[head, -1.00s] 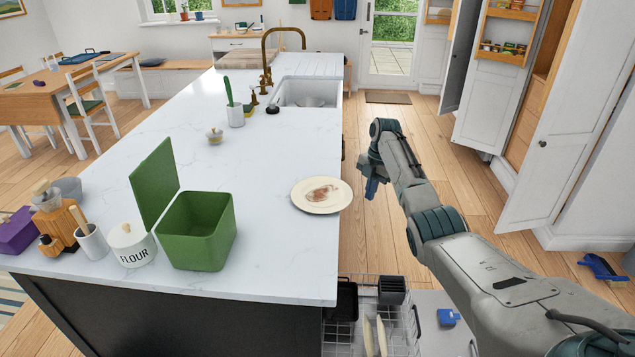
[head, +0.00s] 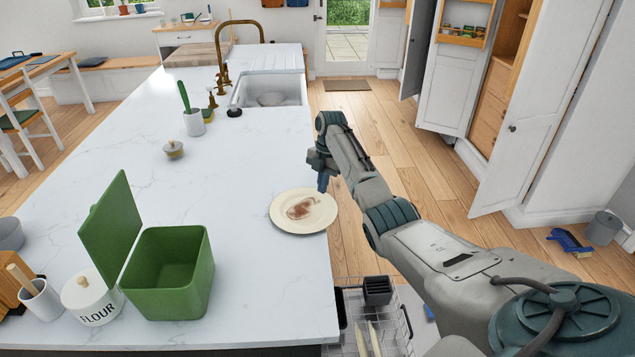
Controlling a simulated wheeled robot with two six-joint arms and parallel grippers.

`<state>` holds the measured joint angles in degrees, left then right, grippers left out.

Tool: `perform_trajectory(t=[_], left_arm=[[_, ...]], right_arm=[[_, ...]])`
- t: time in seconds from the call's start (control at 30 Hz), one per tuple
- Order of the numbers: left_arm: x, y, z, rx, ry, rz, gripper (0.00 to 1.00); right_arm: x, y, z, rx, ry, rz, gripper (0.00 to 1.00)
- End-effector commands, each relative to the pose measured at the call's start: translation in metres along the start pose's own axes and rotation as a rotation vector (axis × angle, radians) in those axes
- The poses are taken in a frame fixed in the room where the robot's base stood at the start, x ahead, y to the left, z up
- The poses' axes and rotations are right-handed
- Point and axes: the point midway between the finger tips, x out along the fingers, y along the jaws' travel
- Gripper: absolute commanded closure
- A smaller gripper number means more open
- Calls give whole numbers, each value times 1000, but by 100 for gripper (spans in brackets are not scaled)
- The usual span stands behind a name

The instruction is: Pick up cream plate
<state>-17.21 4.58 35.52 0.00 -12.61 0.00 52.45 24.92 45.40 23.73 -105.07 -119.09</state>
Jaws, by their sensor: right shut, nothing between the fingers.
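My right gripper (head: 323,182) is just beyond the plate's far rim, by the worktop's right edge. It points down, is shut and holds nothing. It looks apart from the plate, though the exact gap is hard to judge. My left gripper is not in view.
A green bin (head: 170,272) with its lid raised and a flour jar (head: 91,298) stand left of the plate. An open dishwasher rack (head: 370,326) with dishes is below the worktop edge. The worktop (head: 222,172) around the plate is clear.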

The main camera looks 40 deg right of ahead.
Motion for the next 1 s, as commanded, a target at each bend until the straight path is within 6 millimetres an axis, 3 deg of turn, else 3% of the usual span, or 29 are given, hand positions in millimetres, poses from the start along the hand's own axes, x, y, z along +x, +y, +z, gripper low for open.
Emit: perform_trajectory(t=[0.1, 0.47, 0.63, 1.0], left_arm=[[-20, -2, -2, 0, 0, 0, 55], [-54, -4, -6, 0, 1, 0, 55], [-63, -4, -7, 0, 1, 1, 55], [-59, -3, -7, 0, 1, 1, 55]], right_arm=[[0, 0, -28, -4, 2, -1, 100], [13, 0, -99, -3, 2, -1, 100], [22, 0, -94, 1, 2, -1, 100], [34, -1, -92, 0, 3, -3, 100]])
